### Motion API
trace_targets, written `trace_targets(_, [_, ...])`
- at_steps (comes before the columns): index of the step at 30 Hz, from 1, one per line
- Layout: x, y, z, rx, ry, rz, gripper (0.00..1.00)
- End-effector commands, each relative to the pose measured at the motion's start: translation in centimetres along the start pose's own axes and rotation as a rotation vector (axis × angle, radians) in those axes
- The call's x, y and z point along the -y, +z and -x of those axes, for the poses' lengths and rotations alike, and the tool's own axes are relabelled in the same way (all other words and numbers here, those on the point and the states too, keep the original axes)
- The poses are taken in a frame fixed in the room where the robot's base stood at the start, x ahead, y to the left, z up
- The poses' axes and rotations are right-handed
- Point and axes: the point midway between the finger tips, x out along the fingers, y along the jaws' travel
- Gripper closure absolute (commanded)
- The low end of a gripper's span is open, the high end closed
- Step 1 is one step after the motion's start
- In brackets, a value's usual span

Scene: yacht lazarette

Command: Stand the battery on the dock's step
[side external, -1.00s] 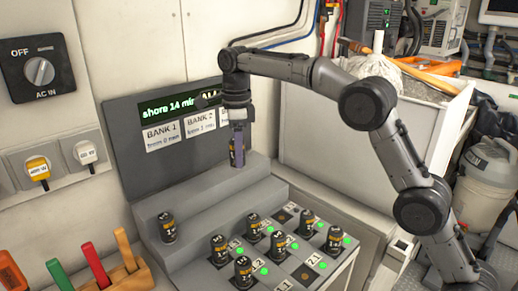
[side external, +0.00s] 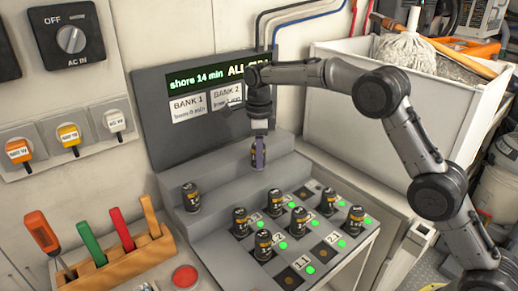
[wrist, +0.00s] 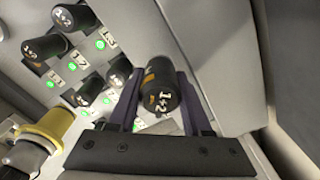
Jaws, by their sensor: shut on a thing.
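My gripper (side external: 258,160) is shut on a dark battery (wrist: 160,85), whose labelled end, reading "1+2", faces the wrist camera between the two purple fingers. In the side view the gripper points down and the battery is upright, mostly hidden by the fingers. It is low over the right part of the grey dock's step (side external: 225,188); I cannot tell whether its base touches. Another battery (side external: 191,197) stands on the left part of the same step.
Several batteries (side external: 264,244) stand on the lower front panel beside green lights. Behind the step rises the dark display board (side external: 160,125). A wooden tool rack (side external: 125,262) and a red button (side external: 185,276) are at the front left. The step between the held and standing batteries is clear.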

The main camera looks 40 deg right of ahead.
Motion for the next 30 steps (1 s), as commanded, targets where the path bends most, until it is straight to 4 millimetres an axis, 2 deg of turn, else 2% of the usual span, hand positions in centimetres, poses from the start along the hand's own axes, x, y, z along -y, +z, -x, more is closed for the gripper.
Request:
trace_targets(15, [0.0,0.0,-2.8,0.002,-0.002,0.0,1.0])
trace_targets(30, [0.0,0.0,-3.3,0.002,-0.002,0.0,1.0])
